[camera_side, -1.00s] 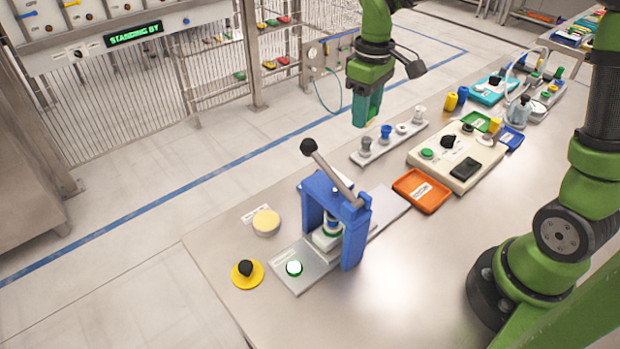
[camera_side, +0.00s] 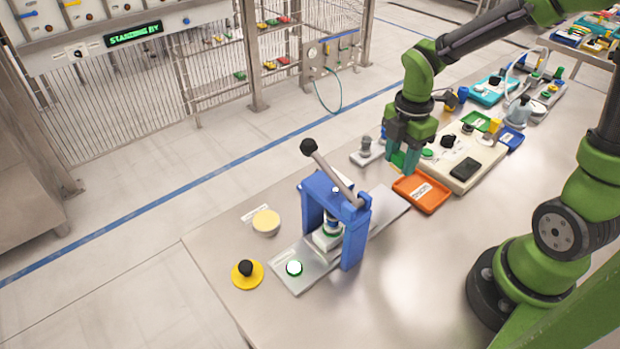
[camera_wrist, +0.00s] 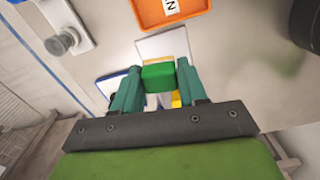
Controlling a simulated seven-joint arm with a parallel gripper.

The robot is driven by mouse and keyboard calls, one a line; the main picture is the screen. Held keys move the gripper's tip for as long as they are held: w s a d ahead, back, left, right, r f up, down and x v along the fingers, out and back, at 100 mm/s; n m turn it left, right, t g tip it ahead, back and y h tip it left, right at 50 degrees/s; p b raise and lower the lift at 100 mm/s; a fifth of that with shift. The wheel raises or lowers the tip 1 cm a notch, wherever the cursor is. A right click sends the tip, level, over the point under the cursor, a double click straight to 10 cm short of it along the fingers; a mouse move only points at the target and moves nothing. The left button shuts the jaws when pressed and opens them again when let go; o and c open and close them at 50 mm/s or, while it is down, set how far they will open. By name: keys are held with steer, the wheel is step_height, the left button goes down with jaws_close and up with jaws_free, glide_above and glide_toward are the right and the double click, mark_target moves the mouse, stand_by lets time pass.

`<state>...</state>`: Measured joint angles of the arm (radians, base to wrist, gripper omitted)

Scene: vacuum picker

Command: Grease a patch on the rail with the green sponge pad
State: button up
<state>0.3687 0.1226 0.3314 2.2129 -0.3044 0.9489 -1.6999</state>
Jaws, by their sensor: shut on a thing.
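My gripper (camera_side: 404,160) is shut on the green sponge pad (camera_wrist: 158,76), which sits between its teal fingertips in the wrist view. A bit of the pad (camera_side: 398,159) shows in the side view. My gripper is above the bench, just beyond the far end of the flat grey rail (camera_side: 388,208) and beside the orange tray. The rail runs through the blue lever press (camera_side: 353,235); its end plate (camera_wrist: 165,44) shows just beyond the pad in the wrist view. The pad appears apart from the rail. No grease patch can be made out on the rail.
The orange tray (camera_side: 421,191) lies close to my gripper. A beige control box (camera_side: 478,172) and a peg plate (camera_side: 366,153) stand nearby. A round tin with pale yellow contents (camera_side: 266,222) and a yellow-based black knob (camera_side: 247,273) are left of the press.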

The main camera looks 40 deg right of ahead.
mark_target(394, 197)
steer(key=n, duration=0.2)
steer(key=shift+w+f+n, duration=0.15)
steer(key=shift+f+n, duration=0.15)
steer(key=shift+f, duration=3.6)
steer(key=shift+a+f, duration=0.15)
steer(key=shift+a, duration=0.4)
steer(key=shift+a+f, duration=0.15)
steer(key=shift+a, duration=2.6)
steer(key=shift+d, duration=3.4)
steer(key=shift+s+a, duration=0.45)
steer(key=shift+a, duration=2.7)
steer(key=shift+d, duration=3.05)
steer(key=shift+r, duration=4.1)
steer(key=shift+r, duration=0.1)
